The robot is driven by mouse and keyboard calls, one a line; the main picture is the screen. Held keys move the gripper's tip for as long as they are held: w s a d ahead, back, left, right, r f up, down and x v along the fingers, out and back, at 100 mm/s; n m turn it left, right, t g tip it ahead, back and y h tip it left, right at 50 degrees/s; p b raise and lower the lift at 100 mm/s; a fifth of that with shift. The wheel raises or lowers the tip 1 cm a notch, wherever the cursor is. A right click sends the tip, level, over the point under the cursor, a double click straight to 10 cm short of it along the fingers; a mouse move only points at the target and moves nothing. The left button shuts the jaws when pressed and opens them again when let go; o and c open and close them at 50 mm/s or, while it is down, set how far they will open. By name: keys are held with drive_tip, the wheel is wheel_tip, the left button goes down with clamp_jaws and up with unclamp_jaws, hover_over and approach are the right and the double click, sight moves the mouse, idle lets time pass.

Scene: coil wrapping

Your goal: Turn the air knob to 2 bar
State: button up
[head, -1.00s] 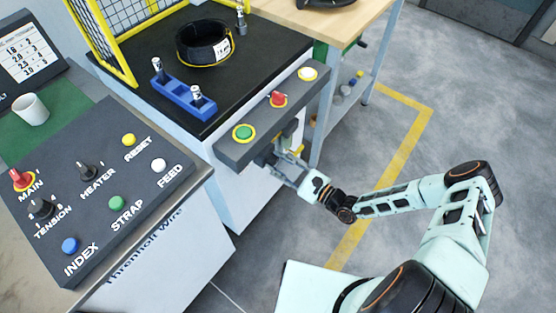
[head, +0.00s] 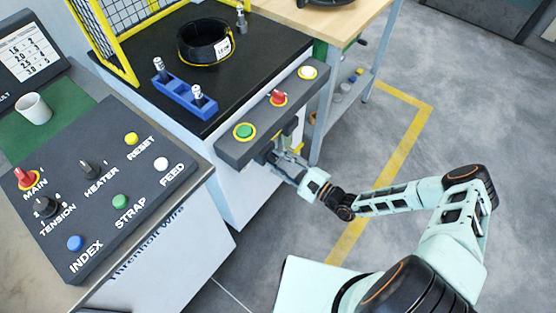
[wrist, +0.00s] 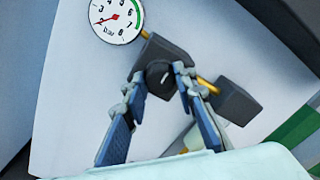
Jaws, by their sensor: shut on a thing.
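The black air knob (wrist: 160,78) with a white pointer line sits on a dark regulator block in the wrist view. My gripper (wrist: 160,72) is shut on it, one blue-grey finger on each side. A round white pressure gauge (wrist: 117,18) stands just above and left of the knob. In the head view my gripper (head: 272,157) reaches under the front button panel of the black-topped machine, where the knob is hidden.
The button panel (head: 262,128) with green, red and white buttons overhangs my gripper. A brass fitting and dark block (wrist: 237,103) sit right of the knob. A control console (head: 95,190) stands at left, and a wooden table (head: 350,18) stands behind. Floor at right is clear.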

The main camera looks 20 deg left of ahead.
drive_tip(key=o, duration=1.2)
drive_tip(key=shift+c, duration=0.2)
drive_tip(key=shift+d, duration=0.1)
drive_tip(key=v, duration=1.1)
drive_tip(key=shift+s+d, duration=0.2)
drive_tip(key=shift+d, duration=0.15)
